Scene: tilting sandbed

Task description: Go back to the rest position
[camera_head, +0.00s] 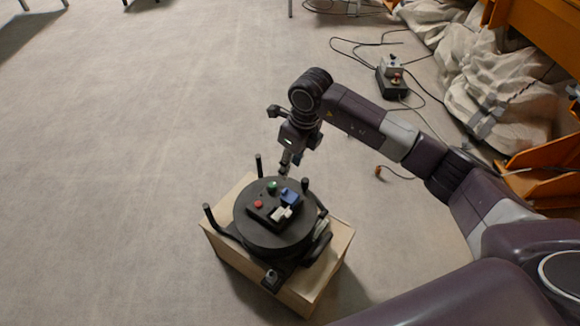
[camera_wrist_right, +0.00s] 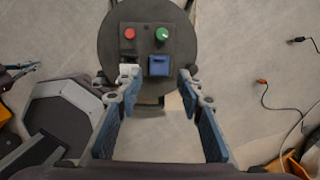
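My right gripper (camera_head: 286,166) is just behind a round black device (camera_head: 262,238) in the head view, pointing down. In the right wrist view the right gripper (camera_wrist_right: 159,88) has its two blue-padded fingers spread apart, with nothing held between them. The device's panel has a red button (camera_wrist_right: 129,34), a green knob (camera_wrist_right: 162,34), a blue part (camera_wrist_right: 159,65) and a white part (camera_wrist_right: 128,71). The blue part shows between and beyond the fingertips; I cannot tell whether they touch anything.
The device stands on a pale wooden box (camera_head: 222,251), with black upright posts around it. A small black control box (camera_head: 391,84) with cables lies on the floor behind. Grey sheeting (camera_head: 500,90) and orange beams (camera_head: 545,35) are at right. The grey floor at left is clear.

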